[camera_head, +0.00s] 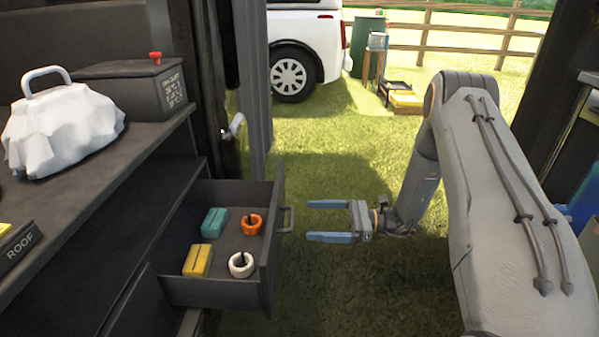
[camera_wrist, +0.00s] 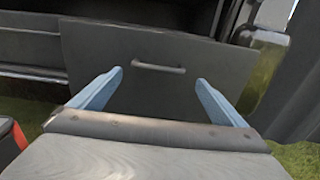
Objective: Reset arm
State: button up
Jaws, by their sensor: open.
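My gripper (camera_head: 312,220) is open and empty, with its two blue fingers apart and pointing left at the drawer front. In the wrist view my gripper (camera_wrist: 160,80) frames the drawer handle (camera_wrist: 158,67) between its fingertips, with a gap before it. In the head view the drawer (camera_head: 215,292) is pulled out of the dark cabinet. Its handle (camera_head: 287,219) lies just left of my fingertips and appears apart from them. My arm stretches in from the right.
The drawer holds a teal block (camera_head: 214,222), a yellow block (camera_head: 197,260), an orange ring-shaped item (camera_head: 252,224) and a white one (camera_head: 241,265). A counter (camera_head: 150,140) carries a white cloth-covered item (camera_head: 62,125) and a dark box (camera_head: 135,88). Grass below my gripper is clear.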

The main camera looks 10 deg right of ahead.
jog(key=s+a+r+n+g+h, duration=0.1)
jog(key=s+r+n+g+h, duration=0.2)
jog(key=s+n+h, duration=0.3)
jog(key=s+r+n+g+h, duration=0.2)
jog(key=s+n+g+h, duration=0.1)
jog(key=s, duration=0.5)
jog(key=s+d+r+n+t+h, duration=0.6)
jog(key=d+r+n+h, duration=0.2)
jog(key=r+n+h, duration=0.15)
jog(key=s+a+r+n+g+y, duration=0.15)
jog(key=s+a+n, duration=0.25)
jog(key=s+a, duration=0.45)
jog(key=s+a+r+n+g+y, duration=0.1)
jog(key=s+a+r+n, duration=0.3)
jog(key=a, duration=0.8)
jog(key=s+d+r+m+h+p, duration=0.1)
jog(key=d+r+m+p, duration=0.2)
jog(key=d+r+p, duration=0.7)
jog(key=d+r+m+p, duration=0.4)
jog(key=d+r+p, duration=0.6)
jog(key=r+p, duration=0.5)
jog(key=p, duration=0.7)
jog(key=shift+s+h, duration=0.35)
jog(key=shift+h, duration=0.05)
